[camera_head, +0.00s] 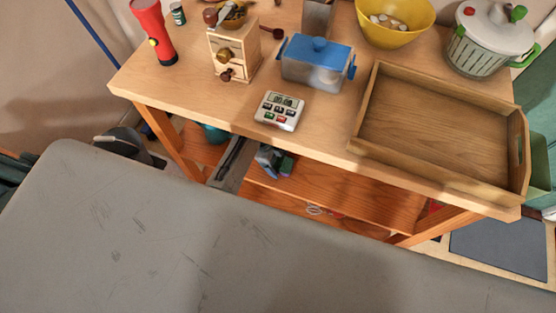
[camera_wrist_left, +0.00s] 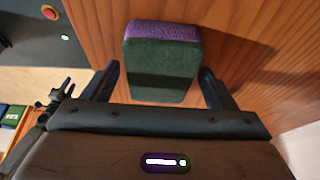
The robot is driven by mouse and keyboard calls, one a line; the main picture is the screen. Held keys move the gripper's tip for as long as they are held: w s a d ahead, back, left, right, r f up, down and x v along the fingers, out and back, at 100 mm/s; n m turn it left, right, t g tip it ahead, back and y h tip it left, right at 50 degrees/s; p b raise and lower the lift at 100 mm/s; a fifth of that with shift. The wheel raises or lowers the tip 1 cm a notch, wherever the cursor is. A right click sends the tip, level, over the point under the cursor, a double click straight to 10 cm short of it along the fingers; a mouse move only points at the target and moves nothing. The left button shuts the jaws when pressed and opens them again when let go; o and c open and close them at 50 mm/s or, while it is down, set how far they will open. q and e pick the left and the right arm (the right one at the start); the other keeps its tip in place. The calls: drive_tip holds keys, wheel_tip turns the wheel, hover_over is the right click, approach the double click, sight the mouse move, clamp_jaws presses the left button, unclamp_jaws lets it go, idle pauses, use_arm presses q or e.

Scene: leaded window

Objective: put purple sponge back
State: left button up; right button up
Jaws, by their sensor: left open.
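The purple sponge (camera_wrist_left: 162,60), a block with a purple layer and a dark green layer, shows in the left wrist view against an orange wooden board. My left gripper (camera_wrist_left: 155,84) is open, with one finger on each side of the sponge's near end. I cannot tell whether the fingers touch it. In the head view the sponge (camera_head: 286,166) is small and partly hidden, below the table top's front edge by the lower shelf. My left gripper (camera_head: 268,158) is beside it, mostly hidden under the table edge. My right gripper is not in view.
The wooden table top holds a tray (camera_head: 362,107), a timer (camera_head: 280,111), a blue-lidded box (camera_head: 317,65), a coffee grinder (camera_head: 233,52), a red flashlight (camera_head: 154,32), a yellow bowl (camera_head: 408,30) and a salad spinner (camera_head: 487,45). Its front edge overhangs the shelf (camera_head: 350,197).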

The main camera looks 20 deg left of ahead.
use_arm(q)
drive_tip(key=shift+a+r, duration=0.1)
drive_tip(key=shift+r, duration=0.15)
drive_tip(key=v, duration=0.6)
drive_tip(key=shift+a+r, duration=0.25)
drive_tip(key=shift+r, duration=0.2)
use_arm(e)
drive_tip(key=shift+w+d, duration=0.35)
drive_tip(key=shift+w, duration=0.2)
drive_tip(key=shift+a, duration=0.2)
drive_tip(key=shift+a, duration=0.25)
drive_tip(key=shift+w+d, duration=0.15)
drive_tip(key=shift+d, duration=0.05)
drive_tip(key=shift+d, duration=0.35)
